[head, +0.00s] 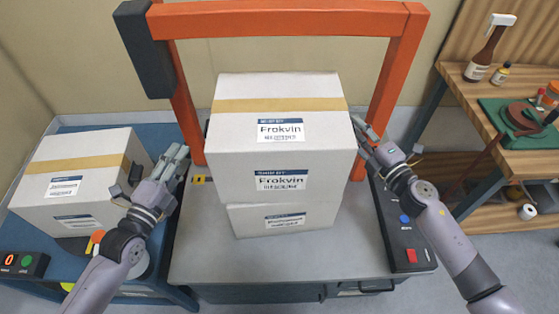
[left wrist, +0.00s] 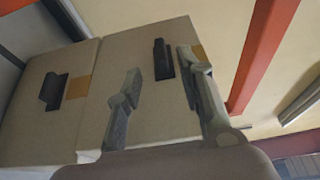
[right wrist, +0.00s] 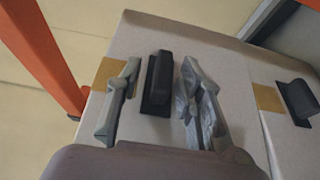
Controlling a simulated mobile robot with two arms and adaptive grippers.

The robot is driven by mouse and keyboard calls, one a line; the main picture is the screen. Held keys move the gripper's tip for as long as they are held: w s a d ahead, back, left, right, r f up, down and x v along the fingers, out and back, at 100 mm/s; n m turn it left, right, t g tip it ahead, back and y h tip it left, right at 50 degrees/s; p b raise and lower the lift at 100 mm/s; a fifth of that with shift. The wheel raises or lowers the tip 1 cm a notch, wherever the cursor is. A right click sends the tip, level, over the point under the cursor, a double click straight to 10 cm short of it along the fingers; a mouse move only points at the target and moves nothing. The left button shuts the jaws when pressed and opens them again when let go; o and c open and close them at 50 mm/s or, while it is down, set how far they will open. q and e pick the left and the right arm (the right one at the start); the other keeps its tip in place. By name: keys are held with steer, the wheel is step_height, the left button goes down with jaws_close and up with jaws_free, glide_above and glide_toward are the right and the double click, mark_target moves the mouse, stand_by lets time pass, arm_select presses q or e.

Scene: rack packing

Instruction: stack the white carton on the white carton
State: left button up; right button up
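Two white cartons stand stacked under the orange frame. The upper white carton (head: 240,138) has a tan tape band and Frokvin labels; it rests on the lower white carton (head: 245,220), roughly aligned. My left gripper (head: 181,160) is open just left of the upper carton, apart from it. In the left wrist view its fingers (left wrist: 160,90) are spread either side of a black handle (left wrist: 162,60). My right gripper (head: 362,137) is open at the upper carton's right side. In the right wrist view its fingers (right wrist: 158,98) stand either side of another black handle (right wrist: 157,82), not closed on it.
Another white carton (head: 105,150) sits on the blue stand (head: 65,255) at left. The orange frame (head: 390,75) rises behind and beside the stack. The grey table (head: 200,250) is bare in front. A wooden bench (head: 470,92) with bottles is at right.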

steer(key=v, duration=1.1)
steer(key=shift+s, duration=0.35)
